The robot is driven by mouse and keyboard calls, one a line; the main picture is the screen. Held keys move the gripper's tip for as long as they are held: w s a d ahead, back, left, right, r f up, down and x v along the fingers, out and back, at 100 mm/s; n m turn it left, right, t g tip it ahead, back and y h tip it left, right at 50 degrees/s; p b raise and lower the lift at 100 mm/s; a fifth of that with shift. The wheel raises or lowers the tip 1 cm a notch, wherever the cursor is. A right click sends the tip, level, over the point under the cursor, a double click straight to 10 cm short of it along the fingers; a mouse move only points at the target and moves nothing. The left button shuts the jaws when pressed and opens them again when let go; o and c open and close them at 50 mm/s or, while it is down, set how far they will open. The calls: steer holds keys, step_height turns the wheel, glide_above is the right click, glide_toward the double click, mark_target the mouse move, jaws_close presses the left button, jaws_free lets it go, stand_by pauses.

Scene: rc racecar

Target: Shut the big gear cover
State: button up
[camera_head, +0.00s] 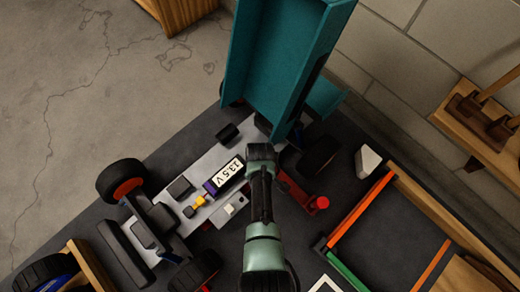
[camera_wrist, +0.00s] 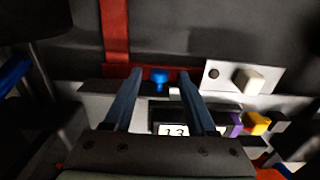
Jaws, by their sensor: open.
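I cannot tell for sure which part is the big gear cover. A red part (camera_head: 298,195) with a red round knob (camera_head: 320,203) sits right of my gripper on the car. In the wrist view a red strip (camera_wrist: 115,30) meets a red bar (camera_wrist: 195,73), with a small blue knob (camera_wrist: 160,84) at it. My gripper (camera_wrist: 160,73) is open, its two fingers apart on either side of the blue knob in the picture, with nothing seen held. Contact cannot be judged. In the head view my arm comes from below and hides part of the car beneath the gripper.
A large teal shell (camera_head: 285,50) stands tall behind the gripper. The battery display (camera_head: 230,170), a yellow connector (camera_head: 200,200) and a white block (camera_head: 235,207) lie left. Wheels (camera_head: 122,180) surround the chassis. Orange and green bars (camera_head: 360,210) and a white wedge (camera_head: 368,161) lie right.

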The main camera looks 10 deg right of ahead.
step_height(320, 180, up, 13)
steer(key=p, duration=0.9)
steer(key=shift+f, duration=0.15)
